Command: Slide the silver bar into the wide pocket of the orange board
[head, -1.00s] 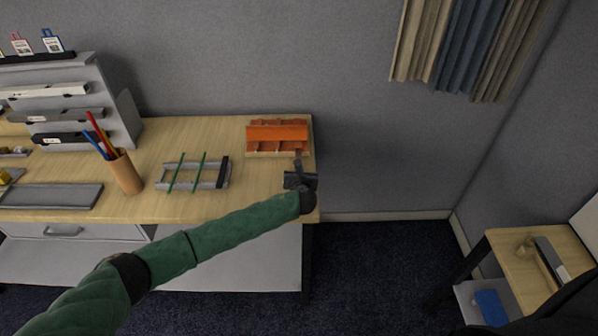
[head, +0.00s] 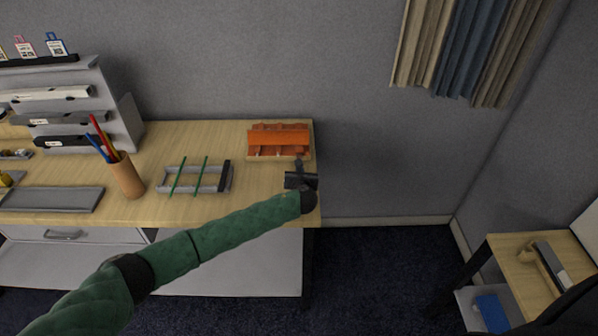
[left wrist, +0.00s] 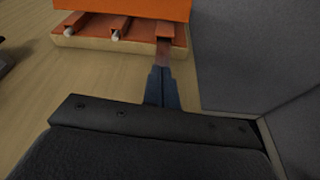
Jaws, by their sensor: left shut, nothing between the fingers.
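The orange board (head: 278,136) stands on a pale wooden base at the table's right end; its front edge also shows in the left wrist view (left wrist: 135,9). Pale rod ends show in its left and middle pockets. My left gripper (head: 299,163) is shut and empty, in front of the board's right side. In the left wrist view its fingertips (left wrist: 162,72) point at the right-hand pocket. I cannot tell whether they touch it. I cannot make out the silver bar for certain; the inside of the right pocket is hidden. My right gripper is not in view.
A grey rack with green rods (head: 186,176) lies left of the gripper. A pencil cup (head: 127,176), a grey tray (head: 52,199) and a tiered shelf (head: 75,105) stand further left. The table's right edge and the wall are close to the board.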

